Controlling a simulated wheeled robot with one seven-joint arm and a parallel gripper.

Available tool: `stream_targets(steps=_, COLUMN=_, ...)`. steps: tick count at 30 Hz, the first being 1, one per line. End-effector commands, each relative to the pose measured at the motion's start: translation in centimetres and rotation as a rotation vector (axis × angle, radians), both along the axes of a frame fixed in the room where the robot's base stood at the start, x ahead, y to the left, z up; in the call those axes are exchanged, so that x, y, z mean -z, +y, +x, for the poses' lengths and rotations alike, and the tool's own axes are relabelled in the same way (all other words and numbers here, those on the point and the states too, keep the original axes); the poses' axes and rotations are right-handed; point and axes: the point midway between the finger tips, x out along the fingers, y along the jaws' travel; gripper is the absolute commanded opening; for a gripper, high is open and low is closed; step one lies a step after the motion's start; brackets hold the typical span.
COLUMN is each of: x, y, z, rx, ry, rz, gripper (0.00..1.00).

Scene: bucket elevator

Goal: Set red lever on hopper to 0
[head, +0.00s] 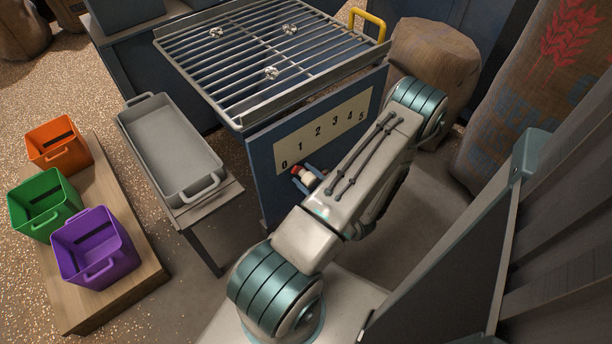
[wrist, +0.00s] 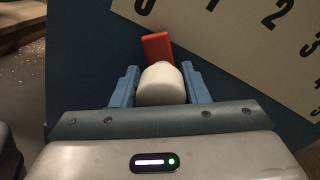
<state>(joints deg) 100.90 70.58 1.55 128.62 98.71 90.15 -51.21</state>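The red lever (wrist: 158,46) is on the blue front panel of the hopper (head: 262,178), below the number plate (head: 325,130). In the wrist view its red arm shows below the plate, nearest the 0 and left of the 1. Its pale rounded knob (wrist: 161,86) points toward the wrist camera. In the head view the red part (head: 296,169) shows by the low end of the scale; my arm hides part of the panel to the right.
A slatted grate (head: 215,100) with several clear knobs tops the hopper. A grey tray (head: 170,145) on a stand is to the left. Orange (head: 58,147), green (head: 43,204) and purple (head: 95,248) bins stand on a wooden platform. Sacks (head: 435,60) stand behind my arm.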

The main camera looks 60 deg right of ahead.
Motion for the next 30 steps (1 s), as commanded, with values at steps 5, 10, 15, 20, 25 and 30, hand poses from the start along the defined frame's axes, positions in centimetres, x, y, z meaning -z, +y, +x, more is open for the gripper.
stream_targets(steps=5, x=0.2, y=0.2, z=0.0, rx=-0.002, ry=0.002, rz=0.006, gripper=0.59)
stream_targets(steps=10, x=0.1, y=0.1, z=0.0, rx=0.000, ry=0.000, rz=0.004, gripper=0.59)
stream_targets(steps=15, x=-0.1, y=0.4, z=-1.4, rx=0.002, ry=0.001, rz=0.005, gripper=0.59)
stream_targets(steps=20, x=-0.2, y=1.5, z=-4.4, rx=0.004, ry=0.002, rz=0.006, gripper=0.59)
stream_targets(steps=25, x=-0.3, y=2.8, z=-8.2, rx=0.003, ry=0.002, rz=0.006, gripper=0.59)
stream_targets(steps=30, x=-0.3, y=3.9, z=-11.2, rx=0.002, ry=0.001, rz=0.006, gripper=0.59)
